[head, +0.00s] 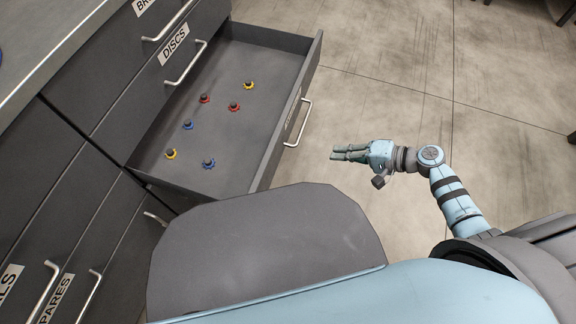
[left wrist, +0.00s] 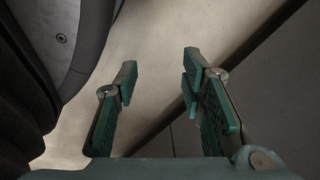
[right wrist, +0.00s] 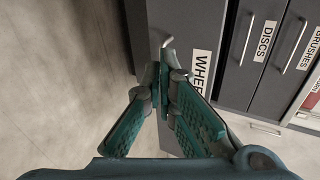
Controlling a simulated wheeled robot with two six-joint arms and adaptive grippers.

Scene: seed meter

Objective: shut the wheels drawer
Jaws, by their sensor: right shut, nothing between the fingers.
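The wheels drawer (head: 240,165) stands pulled far out of the dark cabinet in the head view, with several small red, yellow and blue wheels on its floor. Its front carries a bar handle (head: 299,123). My right gripper (head: 338,153) is shut and empty, in front of the drawer front and apart from it in the head view. In the right wrist view its fingertips (right wrist: 164,75) overlap the drawer front, whose partly hidden label (right wrist: 200,72) begins "WHEE". My left gripper (left wrist: 158,80) is open and empty in the left wrist view; it is out of the head view.
The discs drawer (head: 152,83) and other labelled drawers in the dark cabinet (head: 60,60) look closed. My own body fills the lower part of the head view.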

